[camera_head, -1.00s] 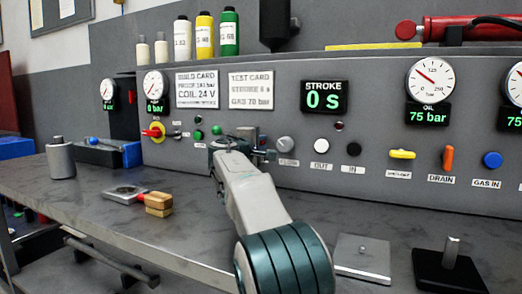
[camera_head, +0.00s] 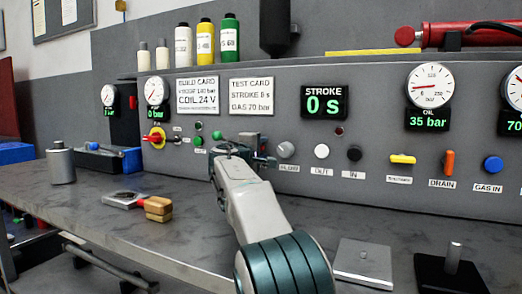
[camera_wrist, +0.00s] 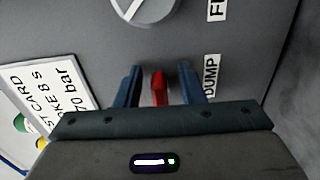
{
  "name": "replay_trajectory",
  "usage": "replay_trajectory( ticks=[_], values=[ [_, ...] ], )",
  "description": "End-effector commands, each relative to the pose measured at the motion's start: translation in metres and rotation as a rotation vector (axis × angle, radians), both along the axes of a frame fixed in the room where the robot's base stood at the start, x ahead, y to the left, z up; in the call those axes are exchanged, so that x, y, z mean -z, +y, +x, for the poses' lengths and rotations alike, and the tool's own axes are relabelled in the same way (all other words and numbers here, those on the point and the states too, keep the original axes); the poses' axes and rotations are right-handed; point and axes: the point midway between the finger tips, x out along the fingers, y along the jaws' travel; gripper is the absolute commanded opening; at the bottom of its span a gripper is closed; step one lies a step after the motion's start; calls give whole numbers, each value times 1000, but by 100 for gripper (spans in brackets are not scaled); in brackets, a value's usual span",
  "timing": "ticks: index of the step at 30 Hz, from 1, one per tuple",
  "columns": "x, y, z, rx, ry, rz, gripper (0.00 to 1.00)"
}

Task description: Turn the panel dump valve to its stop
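The dump valve shows in the wrist view as a narrow red handle (camera_wrist: 158,88) at the panel, beside the DUMP label (camera_wrist: 211,76). The handle runs roughly along the line of the label's text. My gripper (camera_wrist: 158,82) has its two blue fingers on either side of the handle, with a visible gap on each side. The fingers are apart and not closed on it. In the head view my gripper (camera_head: 264,152) is at the panel, left of the grey knob, and my arm hides the valve.
The oil gauge (camera_head: 429,86) reads 35 bar and the stroke display (camera_head: 324,102) reads 0 s. A grey knob (camera_head: 286,150), yellow handle (camera_head: 403,159) and orange drain handle (camera_head: 449,162) lie to the right.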

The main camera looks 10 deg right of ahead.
Motion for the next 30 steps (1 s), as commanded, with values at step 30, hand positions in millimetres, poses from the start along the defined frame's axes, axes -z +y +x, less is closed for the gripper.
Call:
replay_trajectory(
  ticks=[30],
  values=[
    [0, 81, -113, 1, 0, 0, 35]
  ],
)
